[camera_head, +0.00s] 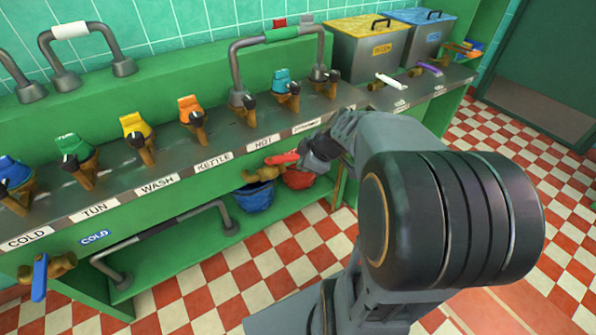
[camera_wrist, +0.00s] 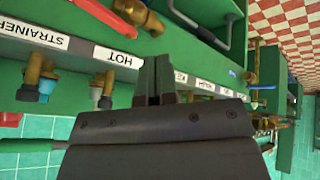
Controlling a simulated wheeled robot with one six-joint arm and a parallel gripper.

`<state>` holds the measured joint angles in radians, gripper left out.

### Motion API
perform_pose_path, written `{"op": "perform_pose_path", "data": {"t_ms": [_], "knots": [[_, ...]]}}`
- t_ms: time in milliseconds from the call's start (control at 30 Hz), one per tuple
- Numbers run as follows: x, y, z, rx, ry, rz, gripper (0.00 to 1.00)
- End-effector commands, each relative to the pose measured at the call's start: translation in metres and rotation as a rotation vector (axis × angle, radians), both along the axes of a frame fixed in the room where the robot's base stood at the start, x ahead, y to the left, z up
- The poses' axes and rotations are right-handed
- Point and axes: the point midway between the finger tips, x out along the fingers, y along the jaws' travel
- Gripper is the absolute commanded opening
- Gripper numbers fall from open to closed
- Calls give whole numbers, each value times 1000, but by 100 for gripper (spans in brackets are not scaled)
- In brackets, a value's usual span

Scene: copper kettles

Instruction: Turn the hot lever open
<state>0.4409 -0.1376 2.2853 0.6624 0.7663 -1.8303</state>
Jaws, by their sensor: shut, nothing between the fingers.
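The red lever (camera_head: 281,159) sits on a brass valve (camera_head: 260,173) on the front of the green counter, below the HOT label (camera_head: 264,142). It points roughly sideways to the right in the head view. My gripper (camera_head: 313,158) is close to the lever's right end; I cannot tell whether they touch. In the wrist view my shut, empty fingers (camera_wrist: 154,80) are in front of the counter's label strip. The red lever (camera_wrist: 100,12) and brass valve (camera_wrist: 138,14) show at the top edge there, apart from the fingertips and partly cut off.
Several coloured taps line the counter top (camera_head: 105,178). A valve with a blue lever (camera_head: 39,277) is at the lower left, beside a COLD plate. A blue bucket (camera_head: 254,195) and a red bucket (camera_head: 298,178) stand below the red lever. The checkered floor (camera_head: 215,290) in front is clear.

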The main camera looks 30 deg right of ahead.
Motion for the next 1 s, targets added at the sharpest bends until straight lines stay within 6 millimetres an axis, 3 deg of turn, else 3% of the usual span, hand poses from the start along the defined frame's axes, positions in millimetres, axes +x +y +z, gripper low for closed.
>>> {"op": "perform_pose_path", "data": {"t_ms": [33,333,567,900,1000], "knots": [[5,-11,-14,-18,-31,30,0],[22,-43,-33,-116,-154,163,0],[37,-39,-56,-128,-164,183,0],[72,-24,-108,-127,-164,181,0],[84,-24,-111,-130,-166,180,0]]}}
